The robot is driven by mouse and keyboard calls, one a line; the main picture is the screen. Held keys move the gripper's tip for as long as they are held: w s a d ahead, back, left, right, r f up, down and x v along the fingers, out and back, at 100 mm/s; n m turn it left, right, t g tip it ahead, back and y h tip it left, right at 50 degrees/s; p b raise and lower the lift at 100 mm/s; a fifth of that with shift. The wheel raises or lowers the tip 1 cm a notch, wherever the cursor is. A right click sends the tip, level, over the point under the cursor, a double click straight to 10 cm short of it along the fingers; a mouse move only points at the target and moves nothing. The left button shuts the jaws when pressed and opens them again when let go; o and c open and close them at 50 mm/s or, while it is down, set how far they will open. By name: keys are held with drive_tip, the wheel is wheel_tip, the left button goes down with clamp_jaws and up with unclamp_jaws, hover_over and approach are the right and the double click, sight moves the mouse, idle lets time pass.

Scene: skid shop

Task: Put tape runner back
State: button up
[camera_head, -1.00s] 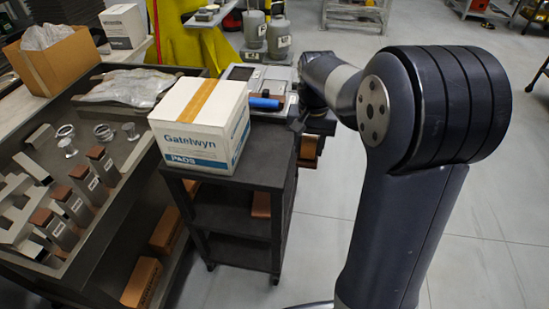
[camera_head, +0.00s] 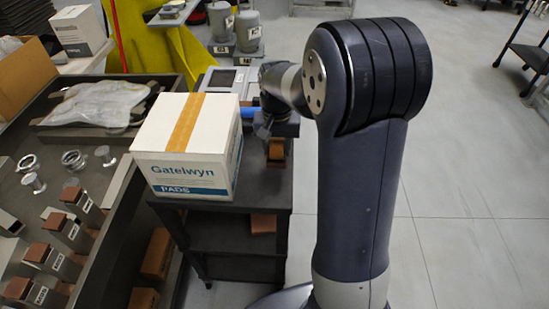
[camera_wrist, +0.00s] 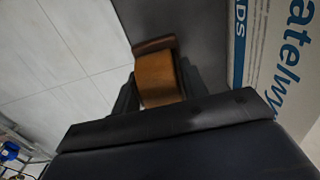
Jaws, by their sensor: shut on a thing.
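The tape runner (camera_wrist: 158,78) is a brown-orange roll with a darker brown end piece. In the wrist view it sits between the two dark fingers of my gripper (camera_wrist: 155,92), which is shut on it. In the head view the tape runner (camera_head: 276,150) hangs below my gripper (camera_head: 277,137), over the right part of the dark cart top (camera_head: 262,190), to the right of the white box. I cannot tell whether it touches the cart top. My wrist hides part of it.
A white Gatelwyn box (camera_head: 187,150) with a tape strip stands close left on the cart. A grey device (camera_head: 222,82) is behind it. A dark bench (camera_head: 118,200) with metal parts stands left. The cart top's front right is clear, and open floor (camera_head: 450,190) lies right.

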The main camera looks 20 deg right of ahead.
sight(276, 158)
drive_tip(key=shift+f, duration=2.35)
drive_tip(key=shift+f, duration=0.15)
drive_tip(key=o, duration=0.9)
drive_tip(key=shift+o, duration=0.2)
wheel_tip(276, 158, up, 12)
drive_tip(key=shift+r, duration=0.2)
drive_tip(key=shift+f, duration=0.1)
